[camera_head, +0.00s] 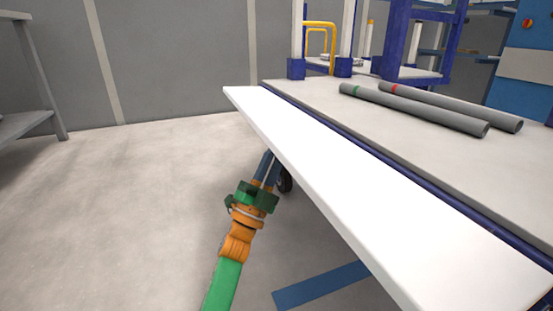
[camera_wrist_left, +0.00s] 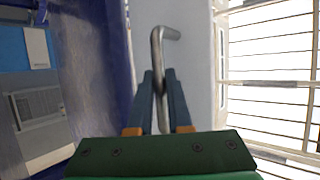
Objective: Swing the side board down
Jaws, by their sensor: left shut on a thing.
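The side board (camera_head: 350,185) is a long white panel along the near edge of the cart top (camera_head: 440,165) in the head view. It stands out roughly level beside the top, with a dark blue rail (camera_head: 390,160) between them. My left gripper (camera_head: 268,163) reaches up to the board's underside near its far end; the board hides its fingertips there. In the left wrist view my left gripper (camera_wrist_left: 156,78) is shut on a bent metal handle (camera_wrist_left: 158,50), whose end hooks to the right. My right gripper is not in view.
Two grey pipes lie on the cart top, one with a green band (camera_head: 420,108) and one with a red band (camera_head: 455,105). Blue posts and a yellow rail (camera_head: 333,45) stand behind. The floor left of the cart is open; a grey shelf (camera_head: 30,120) stands at far left.

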